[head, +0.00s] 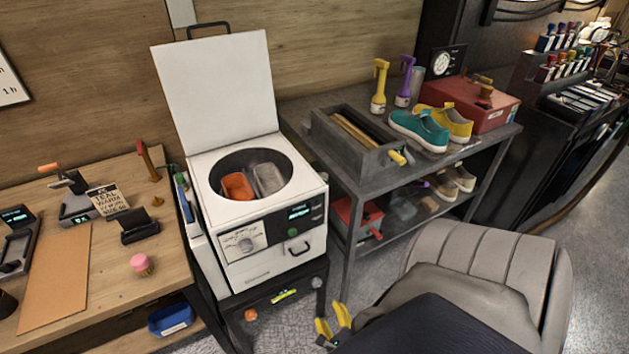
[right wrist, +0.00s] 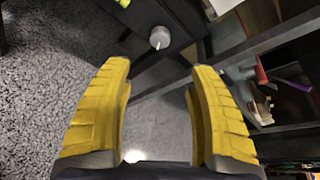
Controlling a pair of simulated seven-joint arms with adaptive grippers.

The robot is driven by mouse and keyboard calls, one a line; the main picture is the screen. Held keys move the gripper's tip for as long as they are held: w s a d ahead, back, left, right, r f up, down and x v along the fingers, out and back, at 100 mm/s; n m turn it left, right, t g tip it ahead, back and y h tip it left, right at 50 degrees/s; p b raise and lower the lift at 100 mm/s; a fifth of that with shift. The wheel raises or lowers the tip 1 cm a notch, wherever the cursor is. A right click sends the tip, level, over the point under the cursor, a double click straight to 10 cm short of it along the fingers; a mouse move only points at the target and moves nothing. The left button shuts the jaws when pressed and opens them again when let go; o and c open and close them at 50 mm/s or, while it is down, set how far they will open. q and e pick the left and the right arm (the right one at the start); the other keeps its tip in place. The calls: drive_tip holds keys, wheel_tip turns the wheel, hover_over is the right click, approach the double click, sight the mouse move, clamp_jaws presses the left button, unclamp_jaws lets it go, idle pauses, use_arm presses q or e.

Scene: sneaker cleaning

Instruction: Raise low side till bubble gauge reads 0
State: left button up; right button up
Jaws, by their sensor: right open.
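A white machine (head: 262,215) with its lid open stands on a black stand (head: 268,289). A yellow-green bubble gauge (head: 285,295) is on the stand's front; its bubble is too small to read. An orange knob (head: 250,314) is at the stand's left and a grey knob (head: 316,282) at its right. My right gripper (head: 332,321) is open, low in front of the stand's right side. In the right wrist view, the grey knob (right wrist: 159,37) is ahead of the spread yellow fingers (right wrist: 160,76), apart from them, with nothing between them. My left gripper is not in view.
A metal shelf (head: 440,165) with shoes and bottles stands close to the right of the machine. A wooden bench (head: 110,265) is at the left. A grey padded seat (head: 490,270) is at the front right. Bare floor shows before the stand.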

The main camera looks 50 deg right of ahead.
sight(318, 285)
drive_tip(key=x, duration=1.5)
drive_tip(key=shift+f, duration=0.1)
drive_tip(key=shift+s, duration=0.1)
clamp_jaws()
